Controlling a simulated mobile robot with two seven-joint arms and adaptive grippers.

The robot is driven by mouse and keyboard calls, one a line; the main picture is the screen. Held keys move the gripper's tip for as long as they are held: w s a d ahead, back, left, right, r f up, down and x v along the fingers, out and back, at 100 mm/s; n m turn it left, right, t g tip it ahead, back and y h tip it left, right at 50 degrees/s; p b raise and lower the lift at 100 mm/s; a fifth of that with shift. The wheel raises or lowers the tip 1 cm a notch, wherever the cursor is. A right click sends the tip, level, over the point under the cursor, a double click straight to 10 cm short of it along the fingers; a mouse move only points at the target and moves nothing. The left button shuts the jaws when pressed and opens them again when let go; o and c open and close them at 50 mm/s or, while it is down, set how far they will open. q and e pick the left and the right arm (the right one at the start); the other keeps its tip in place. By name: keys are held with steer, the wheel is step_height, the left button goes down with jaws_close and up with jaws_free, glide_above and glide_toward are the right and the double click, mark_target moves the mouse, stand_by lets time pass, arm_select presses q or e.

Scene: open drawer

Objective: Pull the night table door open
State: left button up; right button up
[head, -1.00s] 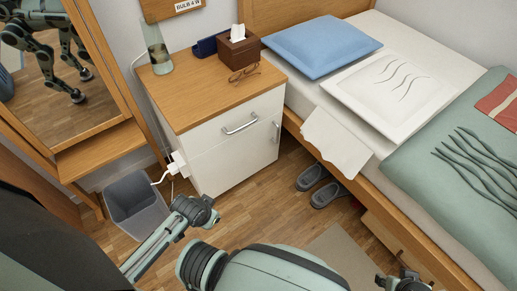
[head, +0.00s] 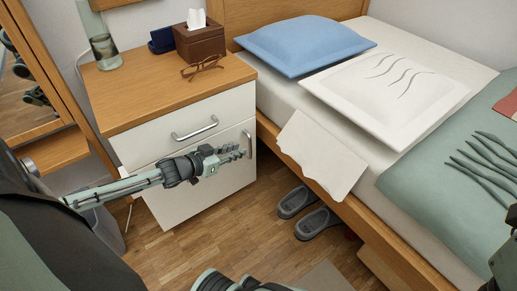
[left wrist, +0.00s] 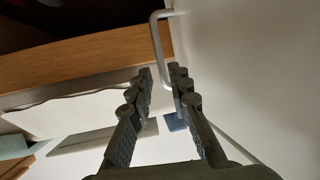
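The night table (head: 185,105) has a wooden top and a white front, with a drawer above and a door (head: 190,200) below. The door handle (head: 249,143) is a silver bar standing upright near the door's right edge. My left gripper (head: 238,153) is in front of the door with its fingertips at the handle, and it hides part of the front. In the left wrist view the two fingers (left wrist: 160,78) are apart. The silver handle (left wrist: 157,48) reaches down into the gap at their tips; contact cannot be told. The door looks closed. Only a piece of my right arm shows at the right edge.
The drawer handle (head: 195,129) is just above my left gripper. The bed (head: 350,205) stands close on the right, with slippers (head: 317,223) on the floor beside it. A tissue box (head: 200,43), glasses (head: 203,68) and a glass vase (head: 104,50) stand on top.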

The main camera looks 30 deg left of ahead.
arm_select(q)
steer(key=b, duration=0.3)
glide_above(251, 158)
steer(key=f, duration=0.2)
steer(key=shift+w+a+f, duration=0.2)
steer(key=shift+f, duration=0.2)
jaws_close()
steer(key=shift+p, duration=0.3)
